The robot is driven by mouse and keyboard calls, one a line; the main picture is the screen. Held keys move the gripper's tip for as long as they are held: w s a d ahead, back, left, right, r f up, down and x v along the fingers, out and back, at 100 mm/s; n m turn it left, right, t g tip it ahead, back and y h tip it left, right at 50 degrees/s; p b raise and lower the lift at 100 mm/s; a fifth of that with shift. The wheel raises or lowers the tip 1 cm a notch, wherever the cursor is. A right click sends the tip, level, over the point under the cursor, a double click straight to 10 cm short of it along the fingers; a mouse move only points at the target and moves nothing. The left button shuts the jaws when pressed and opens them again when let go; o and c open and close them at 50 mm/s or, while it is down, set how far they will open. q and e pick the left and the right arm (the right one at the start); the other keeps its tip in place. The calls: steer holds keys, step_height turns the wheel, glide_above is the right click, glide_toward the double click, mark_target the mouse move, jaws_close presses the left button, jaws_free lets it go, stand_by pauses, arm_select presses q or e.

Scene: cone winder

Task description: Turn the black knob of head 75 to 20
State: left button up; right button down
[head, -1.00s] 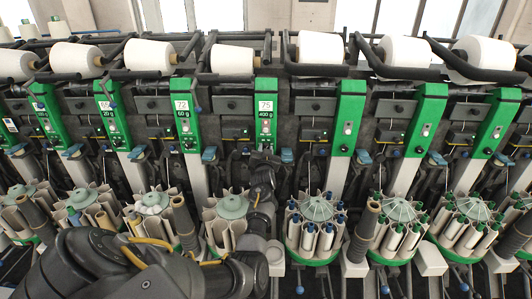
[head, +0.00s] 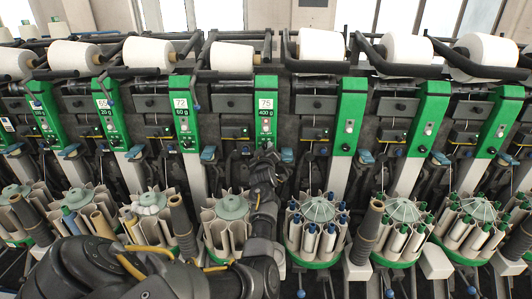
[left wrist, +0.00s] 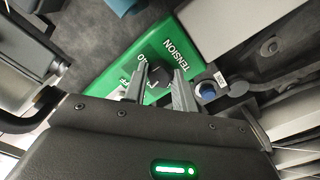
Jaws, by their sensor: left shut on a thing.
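Head 75 is the green panel (head: 266,105) in the middle of the head view, with a "75" label on top and "400 g" below it. My left gripper (head: 265,155) is at the lower end of this panel and hides the knob there. In the left wrist view the black knob (left wrist: 159,77) sits on the green panel beside the word TENSION. The two fingers of my left gripper (left wrist: 160,84) are shut on it, one on each side. The number the knob points to cannot be read. My right gripper is not in view.
A blue round button (left wrist: 207,92) sits close beside the right finger in the left wrist view. Neighbouring green head panels (head: 183,105) stand on both sides. Bobbin magazines (head: 317,225) stand below, with one close to my left forearm. White yarn cones (head: 232,57) lie above.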

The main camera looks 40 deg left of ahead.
arm_select(q)
steer(key=shift+f+n+b, duration=0.1)
steer(key=shift+n+b, duration=0.3)
steer(key=shift+n, duration=0.8)
steer(key=o, duration=1)
steer(key=shift+w, duration=0.1)
steer(key=shift+d, duration=0.1)
steer(key=b+v, duration=0.2)
steer(key=v, duration=0.9)
